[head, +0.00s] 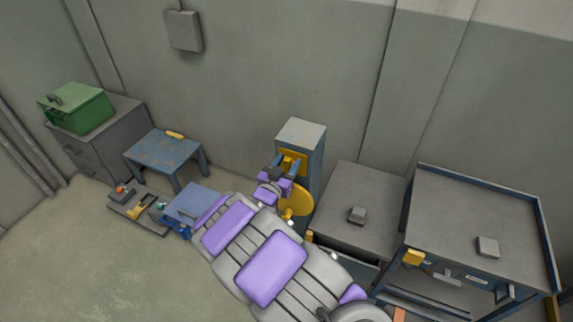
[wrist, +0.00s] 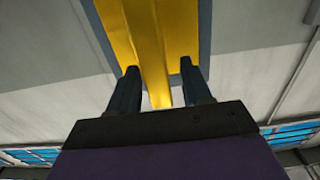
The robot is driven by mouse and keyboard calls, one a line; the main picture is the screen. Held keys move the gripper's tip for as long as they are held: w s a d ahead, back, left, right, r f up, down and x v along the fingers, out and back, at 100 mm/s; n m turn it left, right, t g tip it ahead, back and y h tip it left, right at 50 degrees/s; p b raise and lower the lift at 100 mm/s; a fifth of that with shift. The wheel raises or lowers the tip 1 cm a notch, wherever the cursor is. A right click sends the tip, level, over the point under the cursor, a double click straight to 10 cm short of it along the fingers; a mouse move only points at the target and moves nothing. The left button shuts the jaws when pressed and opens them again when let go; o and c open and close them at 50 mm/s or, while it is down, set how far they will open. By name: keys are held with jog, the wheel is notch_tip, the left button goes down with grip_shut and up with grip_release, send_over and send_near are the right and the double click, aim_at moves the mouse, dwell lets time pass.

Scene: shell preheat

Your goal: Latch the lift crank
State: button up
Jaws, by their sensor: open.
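A blue-grey post (head: 301,135) stands against the wall, with a yellow plate (head: 294,157) on its front face. A round yellow disc (head: 297,203) sits lower on the post, partly behind my arm. I cannot tell for sure which yellow part is the lift crank. My gripper (head: 282,166) is open at the yellow plate. In the wrist view, the fingers of my gripper (wrist: 159,78) stand on either side of a narrow yellow bar (wrist: 152,45), with gaps beside it. The yellow plate behind it has a blue border. Contact between fingers and bar does not show.
A grey cabinet (head: 338,232) and a blue-rimmed workbench (head: 470,205) stand to the right. To the left are a small blue table (head: 163,152), a grey drawer unit (head: 100,150) with a green box (head: 78,108), and low items on the floor. The left foreground floor is clear.

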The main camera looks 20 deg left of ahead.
jog(key=shift+c, duration=0.3)
grip_shut()
